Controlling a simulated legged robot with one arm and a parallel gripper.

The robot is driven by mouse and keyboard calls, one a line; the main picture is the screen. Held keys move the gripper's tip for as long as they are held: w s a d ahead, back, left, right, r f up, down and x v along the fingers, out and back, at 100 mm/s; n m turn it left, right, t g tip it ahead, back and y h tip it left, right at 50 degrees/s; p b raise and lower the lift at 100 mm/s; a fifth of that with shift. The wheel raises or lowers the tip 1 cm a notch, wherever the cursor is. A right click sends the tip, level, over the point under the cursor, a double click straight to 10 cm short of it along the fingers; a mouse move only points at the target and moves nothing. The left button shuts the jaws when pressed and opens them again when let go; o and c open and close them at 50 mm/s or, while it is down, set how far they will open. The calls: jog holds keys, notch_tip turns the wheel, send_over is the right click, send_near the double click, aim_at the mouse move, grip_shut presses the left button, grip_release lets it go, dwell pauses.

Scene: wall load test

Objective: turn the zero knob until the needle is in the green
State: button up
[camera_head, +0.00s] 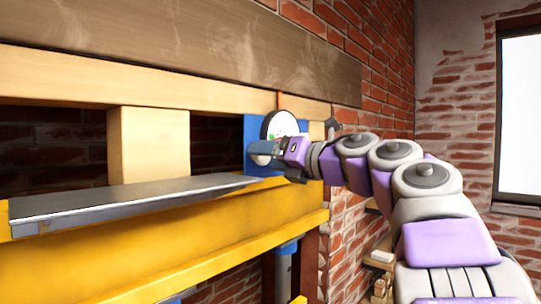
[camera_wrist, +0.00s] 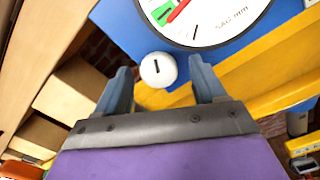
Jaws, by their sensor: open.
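The zero knob (camera_wrist: 158,70) is a small white round knob with a dark mark, just below the dial in the wrist view. The white dial (camera_wrist: 215,18) sits on a blue plate and also shows in the head view (camera_head: 281,123). My gripper (camera_wrist: 160,66) is open, one finger on each side of the knob, with gaps visible. It also shows at the blue plate in the head view (camera_head: 264,150).
A yellow beam (camera_head: 190,235) with a grey metal ledge (camera_head: 120,199) runs below and left of the dial. Wooden beams (camera_head: 190,50) cross above. A brick wall (camera_head: 455,135) and a window (camera_head: 522,115) stand at the right.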

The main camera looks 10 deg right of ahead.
jog(key=c, duration=1.1)
jog(key=shift+o, duration=0.2)
jog(key=shift+m, duration=0.3)
jog(key=shift+f+p, duration=0.1)
jog(key=shift+p, duration=0.25)
jog(key=o, duration=1.1)
jog(key=shift+w, duration=0.1)
jog(key=shift+c, duration=0.2)
jog(key=shift+d, duration=0.1)
jog(key=b+v, duration=0.3)
jog(key=v, duration=1.4)
jog(key=shift+d+b, duration=0.2)
jog(key=shift+b, duration=0.15)
